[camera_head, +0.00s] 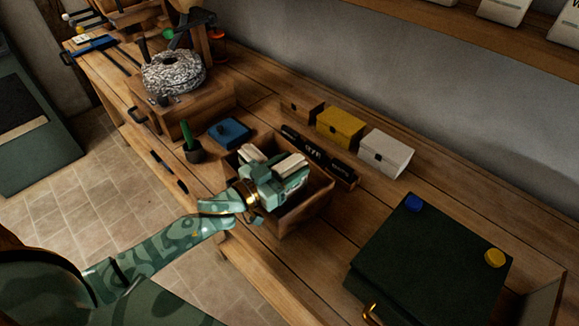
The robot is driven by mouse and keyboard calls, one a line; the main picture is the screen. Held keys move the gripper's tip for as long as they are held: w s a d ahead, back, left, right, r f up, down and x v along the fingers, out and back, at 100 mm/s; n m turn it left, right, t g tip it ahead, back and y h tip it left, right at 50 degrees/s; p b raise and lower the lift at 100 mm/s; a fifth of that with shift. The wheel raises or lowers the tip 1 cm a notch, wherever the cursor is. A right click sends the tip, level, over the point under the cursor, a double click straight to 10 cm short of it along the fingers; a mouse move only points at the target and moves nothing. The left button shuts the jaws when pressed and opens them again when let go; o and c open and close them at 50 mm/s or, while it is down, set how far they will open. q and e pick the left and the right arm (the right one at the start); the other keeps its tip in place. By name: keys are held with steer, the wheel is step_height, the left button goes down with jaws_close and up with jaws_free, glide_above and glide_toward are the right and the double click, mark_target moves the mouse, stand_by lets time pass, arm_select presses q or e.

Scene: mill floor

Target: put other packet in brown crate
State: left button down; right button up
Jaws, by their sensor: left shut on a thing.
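The brown crate (318,197) is an open wooden box near the bench's front edge. My left gripper (287,176) is over the crate's opening, shut on a pale packet (291,164) whose top shows between its jaws. Another pale packet (250,153) shows at the crate's far left, partly behind the gripper. The gripper hides much of the crate's inside, so I cannot tell whether the held packet touches the bottom. My right gripper is not in view.
Behind the crate stand a dark rack (318,155), a yellow box (341,127) and a white box (384,152). A blue box (230,133) and a green-handled item in a dark cup (193,151) are left. A large dark green case (430,258) fills the right.

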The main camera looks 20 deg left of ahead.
arm_select(q)
steer(key=shift+f, duration=0.6)
steer(key=c, duration=0.7)
jaws_free()
steer(key=shift+r, duration=0.4)
steer(key=v, duration=1.2)
steer(key=shift+a+r+p, duration=0.1)
steer(key=shift+r+p, duration=0.15)
steer(key=shift+p, duration=0.1)
